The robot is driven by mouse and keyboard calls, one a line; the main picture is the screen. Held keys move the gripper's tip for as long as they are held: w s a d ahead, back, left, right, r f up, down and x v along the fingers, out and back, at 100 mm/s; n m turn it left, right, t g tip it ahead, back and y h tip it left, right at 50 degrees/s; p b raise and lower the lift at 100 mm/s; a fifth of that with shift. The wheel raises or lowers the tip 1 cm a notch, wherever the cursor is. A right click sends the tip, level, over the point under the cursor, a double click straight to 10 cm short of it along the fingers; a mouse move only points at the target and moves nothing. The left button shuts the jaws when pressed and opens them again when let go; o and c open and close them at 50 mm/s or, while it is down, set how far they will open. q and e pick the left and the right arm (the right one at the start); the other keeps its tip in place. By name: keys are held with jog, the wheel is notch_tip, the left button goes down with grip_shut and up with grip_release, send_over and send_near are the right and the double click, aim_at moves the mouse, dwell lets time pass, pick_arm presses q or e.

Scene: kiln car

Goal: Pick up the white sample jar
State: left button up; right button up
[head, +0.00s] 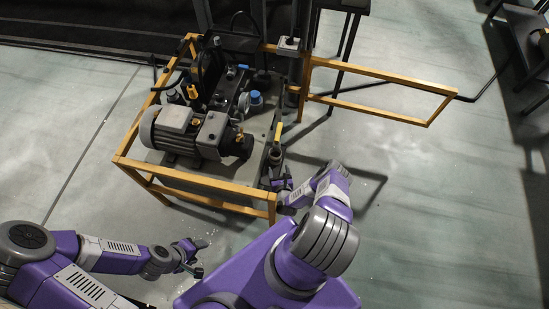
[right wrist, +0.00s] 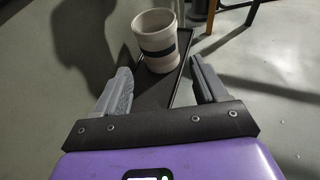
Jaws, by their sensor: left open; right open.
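The white sample jar (right wrist: 157,45) stands upright on a narrow dark shelf (right wrist: 158,94) in the right wrist view. It is off-white with a dark band around its side and an open top. My right gripper (right wrist: 160,68) is open, with its fingers either side of the line to the jar. The jar is just beyond the fingertips, and nothing is between them but the shelf. In the head view my right gripper (head: 277,179) is at the frame's right front corner; I cannot make out the jar clearly there. My left gripper (head: 190,254) is open and empty, low at the left.
A yellow frame (head: 190,196) surrounds a grey motor and pump unit (head: 188,132) beside my right gripper. A yellow rail (head: 385,115) extends right from it. A yellow-handled valve (head: 277,133) rises near the frame's right side. The floor at the right is mostly clear.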

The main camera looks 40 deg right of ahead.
aim_at(276, 158)
jog(key=shift+w+d, duration=0.3)
jog(key=shift+w, duration=0.25)
jog(key=shift+w+d, duration=0.25)
jog(key=shift+w, duration=0.3)
jog(key=w+d, duration=0.1)
jog(key=w+b, duration=0.1)
jog(key=w, duration=0.1)
jog(key=w+d+b, duration=0.1)
jog(key=w, duration=0.1)
jog(key=shift+d+f, duration=0.25)
jog(key=shift+d, duration=0.1)
jog(key=c, duration=1)
jog(key=shift+r, duration=0.15)
